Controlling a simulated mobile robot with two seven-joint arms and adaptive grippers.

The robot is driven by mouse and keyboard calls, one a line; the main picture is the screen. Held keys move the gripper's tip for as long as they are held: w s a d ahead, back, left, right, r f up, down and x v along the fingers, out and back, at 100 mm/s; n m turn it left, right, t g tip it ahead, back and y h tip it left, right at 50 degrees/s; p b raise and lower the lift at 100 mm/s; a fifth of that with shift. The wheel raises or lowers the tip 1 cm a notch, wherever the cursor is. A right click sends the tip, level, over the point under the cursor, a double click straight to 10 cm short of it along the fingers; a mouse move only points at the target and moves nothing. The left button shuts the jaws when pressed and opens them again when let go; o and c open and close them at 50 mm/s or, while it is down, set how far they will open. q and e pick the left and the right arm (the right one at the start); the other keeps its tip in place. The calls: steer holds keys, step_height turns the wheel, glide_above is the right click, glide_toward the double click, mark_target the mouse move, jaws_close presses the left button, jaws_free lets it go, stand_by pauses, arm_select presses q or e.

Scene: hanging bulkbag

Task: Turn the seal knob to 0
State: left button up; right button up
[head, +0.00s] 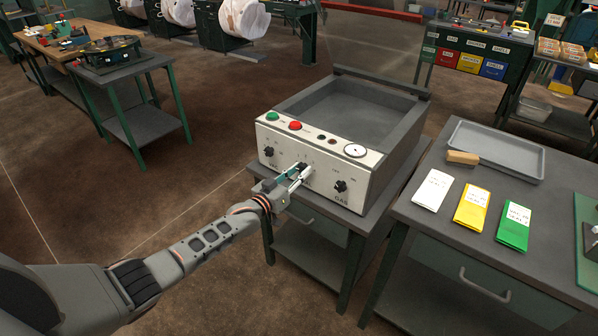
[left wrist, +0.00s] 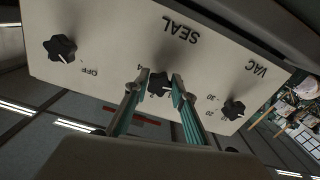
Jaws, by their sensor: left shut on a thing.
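The sealing machine (head: 320,180) has a white front panel with a row of three black knobs. The seal knob (left wrist: 159,84) is the middle one, below the SEAL label in the left wrist view, where the panel appears upside down. My left gripper (head: 297,172) is at this knob, with a finger on each side of it, shut on it. The fingers also show in the left wrist view (left wrist: 155,92). They and the knob hide most of the dial marks, so the setting cannot be read. The vac knob (head: 269,151) and the gas knob (head: 340,186) stand free on either side. My right gripper is not in view.
A green button (head: 272,116), a red button (head: 295,126) and a gauge (head: 355,150) sit on the machine's upper edge. To the right, a table (head: 420,215) holds a grey tray (head: 520,158) and white, yellow and green packets. Open floor lies to the left.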

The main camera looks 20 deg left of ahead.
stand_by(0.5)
arm_select(q)
steer(key=o, duration=1.1)
steer(key=v, duration=1.2)
steer(key=s+d+f+m+g+y, duration=0.1)
steer(key=s+d+f+g, duration=0.15)
steer(key=s+f, duration=0.35)
steer(key=s+d+f+g, duration=0.1)
steer(key=s+d+f, duration=0.3)
steer(key=s, duration=0.4)
steer(key=s+f+g, duration=0.1)
steer(key=s, duration=0.4)
steer(key=s+f+m+y, duration=0.1)
steer(key=s+f, duration=0.1)
steer(key=s, duration=0.4)
steer(key=s+f+g+y, duration=0.1)
steer(key=s, duration=0.4)
steer(key=shift+s+d+f+g, duration=0.15)
steer(key=shift+s+g, duration=0.2)
